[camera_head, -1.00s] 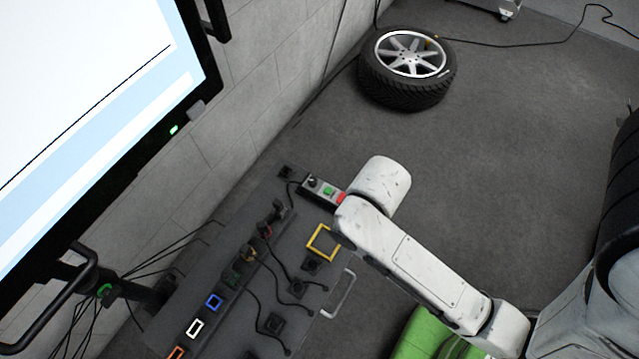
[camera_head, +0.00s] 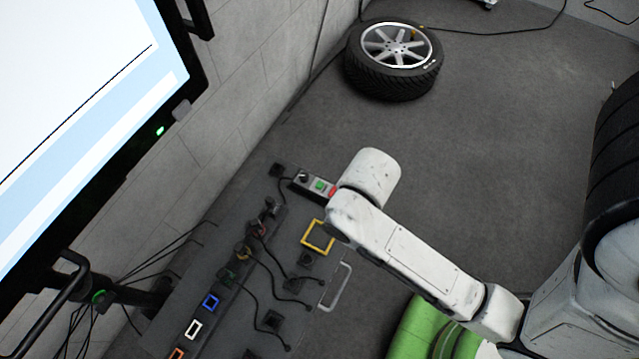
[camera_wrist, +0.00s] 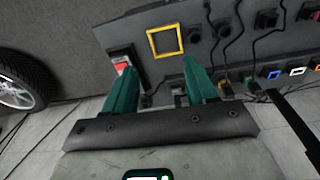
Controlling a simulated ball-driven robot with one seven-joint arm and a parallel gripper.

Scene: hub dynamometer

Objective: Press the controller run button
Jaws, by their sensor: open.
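The controller box (camera_head: 312,183) is a small grey box at the far end of the dark panel. It has a black knob (camera_head: 303,176), a green button (camera_head: 319,185) and a red button (camera_head: 332,192) in a row. My arm partly covers its right end in the head view. In the wrist view the controller box (camera_wrist: 116,55) is beyond my left-hand fingertip, which hides part of it; a red part shows there. My gripper (camera_wrist: 158,64) has two teal fingers, spread apart with nothing between them. It is hidden in the head view.
The dark panel (camera_head: 215,262) also bears a yellow square frame (camera_head: 304,240), cables, sockets and coloured frames. A handle (camera_head: 340,288) is on its right edge. A large monitor (camera_head: 90,100) is at the left. A wheel (camera_head: 394,85) lies on open grey floor.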

